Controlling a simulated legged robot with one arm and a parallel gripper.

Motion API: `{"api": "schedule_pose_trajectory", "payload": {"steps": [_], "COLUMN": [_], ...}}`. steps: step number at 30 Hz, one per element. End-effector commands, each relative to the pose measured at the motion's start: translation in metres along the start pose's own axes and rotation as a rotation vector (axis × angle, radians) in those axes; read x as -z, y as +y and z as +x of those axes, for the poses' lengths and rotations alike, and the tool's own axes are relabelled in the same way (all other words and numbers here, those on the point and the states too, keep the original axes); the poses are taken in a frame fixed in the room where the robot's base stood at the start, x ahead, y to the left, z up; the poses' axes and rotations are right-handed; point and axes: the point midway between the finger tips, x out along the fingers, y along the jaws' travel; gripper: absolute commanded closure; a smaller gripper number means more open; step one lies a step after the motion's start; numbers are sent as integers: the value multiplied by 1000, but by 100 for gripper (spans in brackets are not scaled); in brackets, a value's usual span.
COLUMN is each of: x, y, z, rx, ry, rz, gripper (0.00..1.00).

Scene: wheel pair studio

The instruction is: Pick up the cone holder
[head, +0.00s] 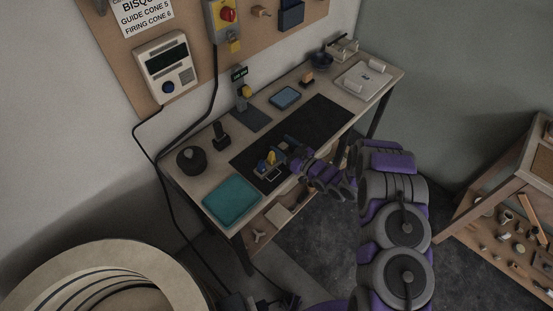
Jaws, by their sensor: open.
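A small yellow and blue object (272,157), which may be the cone holder, is on the black mat (318,124) of the workbench. My gripper (268,168) is open close around or beside it, low over the mat. The picture is too small to tell whether the fingers touch it. Part of the object is hidden by the gripper. A small dark block with an orange-brown top (307,79) stands farther back on the bench; I cannot tell what it is.
A teal tray (232,201) lies at the bench's near left, with a dark round pot (190,159) behind it. A blue tray (285,97) and a pale board (362,82) lie farther back. A wooden rack (510,180) stands right. The mat is mostly clear.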

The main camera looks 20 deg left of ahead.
Motion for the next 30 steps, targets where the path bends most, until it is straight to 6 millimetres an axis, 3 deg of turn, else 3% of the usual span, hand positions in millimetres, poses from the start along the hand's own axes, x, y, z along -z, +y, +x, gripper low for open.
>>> {"api": "schedule_pose_trajectory", "payload": {"steps": [3, 23, 30], "x": [0, 0, 1], "y": [0, 0, 0], "z": [0, -1, -1], "rx": [1, 0, 0], "ry": [-1, 0, 0], "rz": [0, 1, 0], "gripper": [37, 100, 100]}}
